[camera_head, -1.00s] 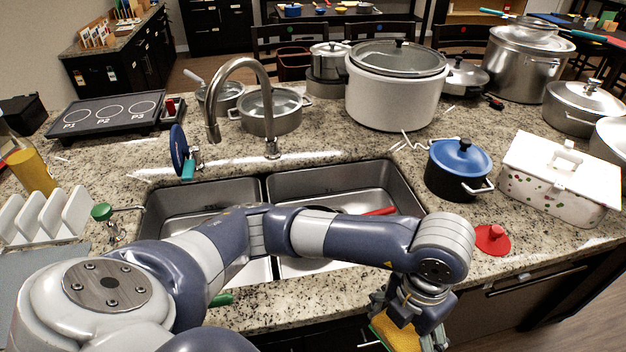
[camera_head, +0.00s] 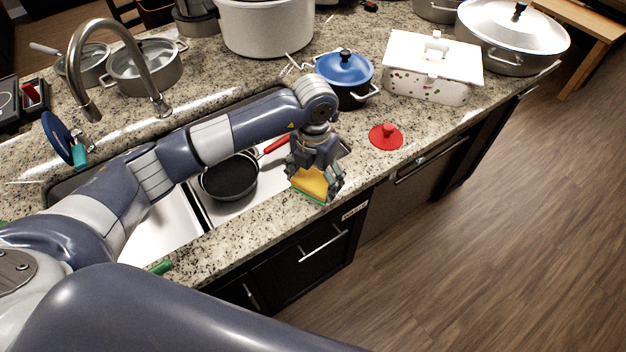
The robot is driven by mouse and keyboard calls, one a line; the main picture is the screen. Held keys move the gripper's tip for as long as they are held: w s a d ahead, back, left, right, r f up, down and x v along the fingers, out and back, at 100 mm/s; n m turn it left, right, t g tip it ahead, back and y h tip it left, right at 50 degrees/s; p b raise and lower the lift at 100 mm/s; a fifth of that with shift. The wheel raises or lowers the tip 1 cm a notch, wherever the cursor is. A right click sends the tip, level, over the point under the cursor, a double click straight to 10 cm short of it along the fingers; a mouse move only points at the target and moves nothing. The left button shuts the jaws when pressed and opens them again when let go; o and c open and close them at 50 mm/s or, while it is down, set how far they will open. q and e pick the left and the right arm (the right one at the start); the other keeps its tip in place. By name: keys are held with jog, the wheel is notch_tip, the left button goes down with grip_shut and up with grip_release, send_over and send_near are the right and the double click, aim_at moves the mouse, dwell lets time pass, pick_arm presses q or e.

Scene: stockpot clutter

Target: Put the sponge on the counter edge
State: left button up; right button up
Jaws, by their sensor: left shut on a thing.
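The sponge (camera_head: 311,184) is yellow with a green underside. My left gripper (camera_head: 314,183) points down and is shut on it, with fingers on both sides. The sponge is over or at the front edge of the speckled granite counter (camera_head: 240,236), right of the sink's front corner. I cannot tell whether its underside touches the counter. My right gripper is out of view.
A black pan (camera_head: 230,179) with a red handle lies in the sink, left of the gripper. A red lid (camera_head: 386,137) lies on the counter to the right. A blue-lidded pot (camera_head: 344,78) and a white box (camera_head: 432,68) stand behind. Counter between gripper and red lid is clear.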

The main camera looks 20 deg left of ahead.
aim_at(313, 186)
pick_arm(q)
jog(key=shift+w+a, duration=0.2)
jog(key=shift+w, duration=0.1)
notch_tip(313, 186, down, 3)
jog(key=shift+w+p, duration=0.1)
jog(key=shift+p, duration=1.1)
jog(key=shift+f, duration=0.3)
jog(key=shift+f+b, duration=0.2)
jog(key=shift+b, duration=0.1)
jog(key=o, duration=1)
jog(key=shift+c, duration=0.2)
jog(key=shift+r, duration=0.15)
